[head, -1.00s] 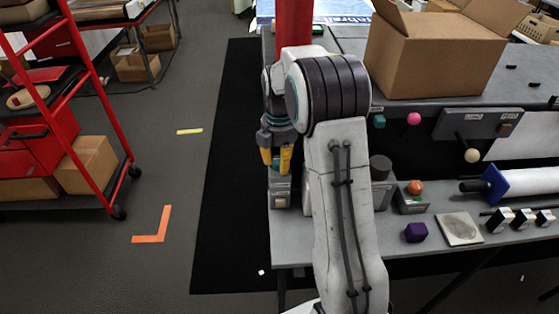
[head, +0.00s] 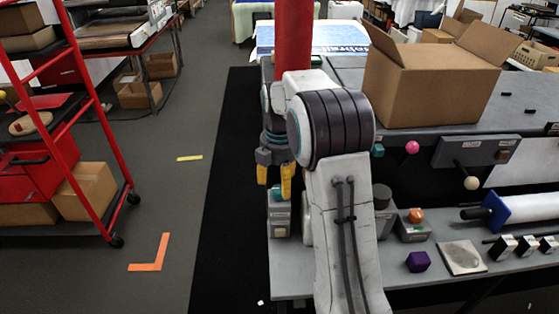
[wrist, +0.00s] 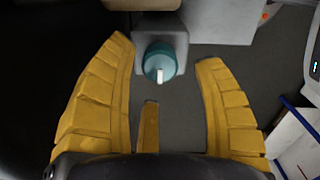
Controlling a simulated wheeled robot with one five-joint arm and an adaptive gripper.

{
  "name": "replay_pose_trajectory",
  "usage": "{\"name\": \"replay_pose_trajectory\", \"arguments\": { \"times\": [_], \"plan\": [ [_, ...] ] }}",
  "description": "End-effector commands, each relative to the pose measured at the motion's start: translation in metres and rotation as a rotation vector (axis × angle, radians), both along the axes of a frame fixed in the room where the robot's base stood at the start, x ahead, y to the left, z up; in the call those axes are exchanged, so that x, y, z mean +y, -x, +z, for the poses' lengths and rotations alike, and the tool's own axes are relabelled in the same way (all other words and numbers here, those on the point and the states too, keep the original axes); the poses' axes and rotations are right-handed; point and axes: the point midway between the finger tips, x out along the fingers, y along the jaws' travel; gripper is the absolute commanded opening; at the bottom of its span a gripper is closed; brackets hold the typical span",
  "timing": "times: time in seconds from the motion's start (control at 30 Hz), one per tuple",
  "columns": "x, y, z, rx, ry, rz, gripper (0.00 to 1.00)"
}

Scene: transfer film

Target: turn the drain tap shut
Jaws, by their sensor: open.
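The wrist view shows what looks like the drain tap (wrist: 153,66), a round teal fitting with a white bar across its face, on a grey block (wrist: 171,32). The white bar points roughly toward my gripper. My gripper (wrist: 165,62) is open and empty, with one yellow finger on each side of the tap, apart from it. A short yellow piece (wrist: 148,128) shows between the fingers. In the head view my gripper (head: 274,182) points down at the left end of the bench, above a small labelled grey box (head: 279,220).
A red cart (head: 85,160) stands left.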

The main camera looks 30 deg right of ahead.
Motion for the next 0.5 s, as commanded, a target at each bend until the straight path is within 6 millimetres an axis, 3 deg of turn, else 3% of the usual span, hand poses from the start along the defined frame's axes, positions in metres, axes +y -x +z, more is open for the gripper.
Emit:
{"name": "replay_pose_trajectory", "arguments": {
  "times": [0.2,0.5],
  "plan": [
    [0.000,-0.001,0.039,-0.004,0.000,0.000,0.62],
    [0.000,0.000,0.075,-0.001,0.000,0.000,0.62]
  ]
}}
